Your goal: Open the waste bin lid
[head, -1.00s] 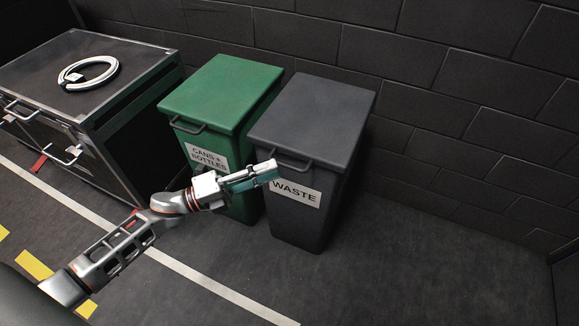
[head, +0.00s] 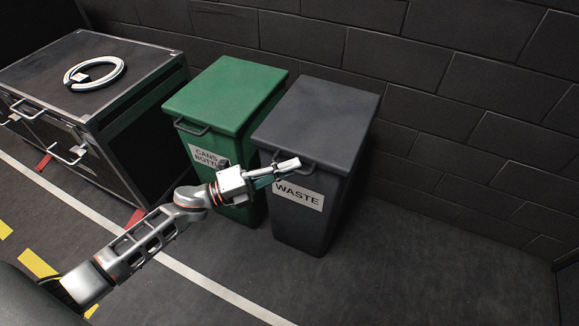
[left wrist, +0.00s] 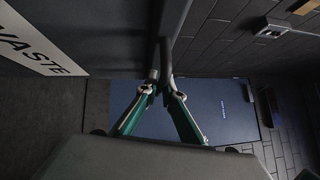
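The dark grey waste bin (head: 296,230) has a white WASTE label (head: 298,196) on its front. Its lid (head: 318,115) lies shut, with a bar handle (head: 310,168) at its front edge. My left gripper (head: 285,171) is at this handle and covers part of it. In the left wrist view, my two left fingertips (left wrist: 163,93) are apart, with the grey handle (left wrist: 166,62) at or just beyond the gap. I cannot tell whether they touch it. The label (left wrist: 35,48) also shows there. My right gripper is not in view.
A green cans and bottles bin (head: 222,95) stands close on the left of the waste bin. A black case (head: 85,70) with a white ring (head: 94,72) on top is farther left. A brick wall (head: 450,110) is behind. Floor at right is clear.

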